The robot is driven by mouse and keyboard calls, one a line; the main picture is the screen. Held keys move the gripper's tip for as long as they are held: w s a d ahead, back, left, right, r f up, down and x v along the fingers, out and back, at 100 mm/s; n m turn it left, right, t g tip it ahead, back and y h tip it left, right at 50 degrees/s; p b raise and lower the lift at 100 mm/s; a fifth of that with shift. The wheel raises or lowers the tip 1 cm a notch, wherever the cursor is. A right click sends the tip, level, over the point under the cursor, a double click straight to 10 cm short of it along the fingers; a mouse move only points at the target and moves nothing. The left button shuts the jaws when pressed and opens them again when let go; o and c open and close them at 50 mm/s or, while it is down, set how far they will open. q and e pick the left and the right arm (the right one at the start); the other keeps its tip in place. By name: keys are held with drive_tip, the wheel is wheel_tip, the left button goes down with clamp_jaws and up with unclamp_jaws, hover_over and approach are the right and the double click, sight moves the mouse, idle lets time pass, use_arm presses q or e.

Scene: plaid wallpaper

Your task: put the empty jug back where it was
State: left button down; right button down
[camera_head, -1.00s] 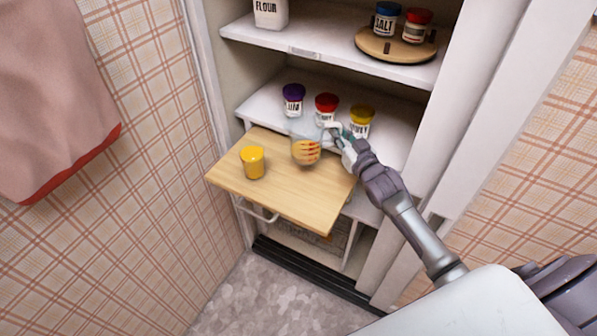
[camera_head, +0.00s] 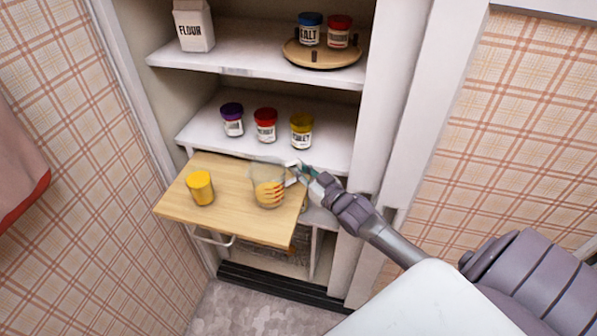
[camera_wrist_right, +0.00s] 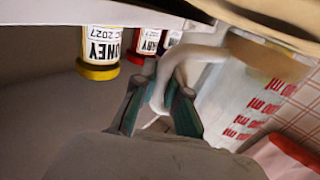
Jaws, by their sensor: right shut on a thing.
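The clear jug (camera_head: 268,185) with red marks is upright over the right part of the pull-out wooden board (camera_head: 232,225). I cannot tell whether its base touches the board. Its lower part looks orange; contents or wood showing through, I cannot tell. My right gripper (camera_head: 294,172) is shut on the jug's handle from the right. In the right wrist view, the fingers (camera_wrist_right: 160,104) close around the pale handle, and the jug's wall with red markings (camera_wrist_right: 245,110) shows beside them. A yellow cup (camera_head: 200,188) stands on the board to the left. My left gripper is not in view.
Behind the board, a shelf holds purple-lidded (camera_head: 232,119), red-lidded (camera_head: 265,125) and yellow-lidded (camera_head: 301,131) jars. Above are a flour carton (camera_head: 194,26) and a round turntable (camera_head: 322,57) with two jars. The board's front left is clear. A white cabinet post stands right.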

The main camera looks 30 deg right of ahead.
drive_tip(key=shift+f, duration=0.55)
drive_tip(key=shift+f, duration=0.2)
drive_tip(key=c, duration=1.2)
unclamp_jaws()
